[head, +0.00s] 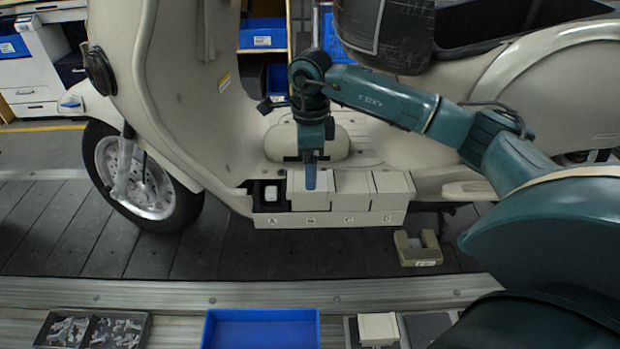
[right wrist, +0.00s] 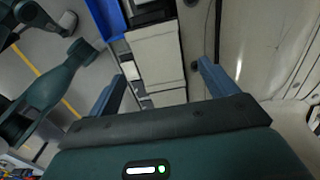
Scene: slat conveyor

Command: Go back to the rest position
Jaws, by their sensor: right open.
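My right arm comes in from the right in the head view, and its gripper (head: 311,178) points down at the lettered box (head: 330,220) on the scooter's footboard. The blue fingers overlap the lid of compartment B (head: 298,195); whether they touch it I cannot tell. Compartment A is open, with a small white item (head: 271,193) inside. The other lids are closed. My left gripper is not in the head view.
The cream scooter (head: 160,80) stands close behind and around my right arm. A beige holder (head: 417,248) lies on the dark slats to the right. In front are a blue tray (head: 262,314), a dark parts tray (head: 45,340) and a small beige block (head: 378,328).

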